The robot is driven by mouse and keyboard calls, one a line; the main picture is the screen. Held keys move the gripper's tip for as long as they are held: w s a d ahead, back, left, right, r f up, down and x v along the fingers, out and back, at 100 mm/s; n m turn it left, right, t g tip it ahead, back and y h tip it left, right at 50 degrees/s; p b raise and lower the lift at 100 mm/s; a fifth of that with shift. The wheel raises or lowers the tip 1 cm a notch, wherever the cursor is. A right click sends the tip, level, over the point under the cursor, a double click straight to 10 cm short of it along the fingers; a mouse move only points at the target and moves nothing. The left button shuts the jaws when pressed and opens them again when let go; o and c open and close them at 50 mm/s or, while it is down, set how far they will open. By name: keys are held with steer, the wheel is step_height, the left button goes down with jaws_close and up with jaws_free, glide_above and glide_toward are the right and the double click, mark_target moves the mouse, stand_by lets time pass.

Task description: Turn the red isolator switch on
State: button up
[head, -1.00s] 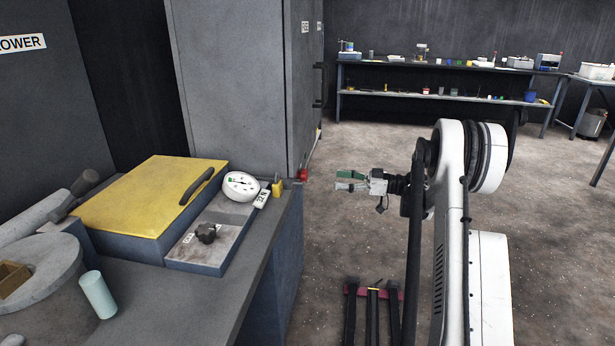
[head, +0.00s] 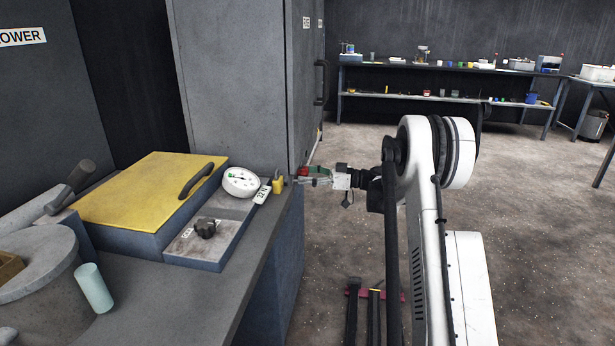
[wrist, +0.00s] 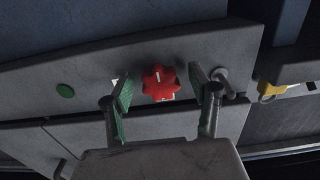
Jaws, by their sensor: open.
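The red isolator switch (wrist: 159,83) is a lobed red knob on a grey panel in the wrist view, with a pale mark on its face. My gripper (wrist: 164,90) is open, with one green-padded finger on each side of the knob; I cannot tell whether either touches it. In the head view my gripper (head: 309,178) is at the right end of the grey bench, by the tall cabinet. Only a little red of the switch (head: 303,171) shows there, partly hidden by the gripper.
A yellow padlock-like piece (wrist: 270,91) hangs right of the knob, and a green button (wrist: 65,91) is to its left. A round white gauge (head: 241,182) and a yellow-lidded box (head: 150,195) stand on the bench. The floor (head: 540,220) to the right is open.

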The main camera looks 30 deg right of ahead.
steer(key=c, duration=1.1)
steer(key=shift+c, duration=0.2)
steer(key=m, duration=0.4)
steer(key=shift+s+m, duration=0.1)
steer(key=shift+m, duration=0.3)
steer(key=m, duration=0.4)
steer(key=shift+a+b, duration=0.1)
steer(key=shift+b, duration=0.25)
steer(key=m, duration=0.5)
steer(key=shift+s, duration=0.1)
steer(key=shift+r+m, duration=0.1)
steer(key=shift+m, duration=1.8)
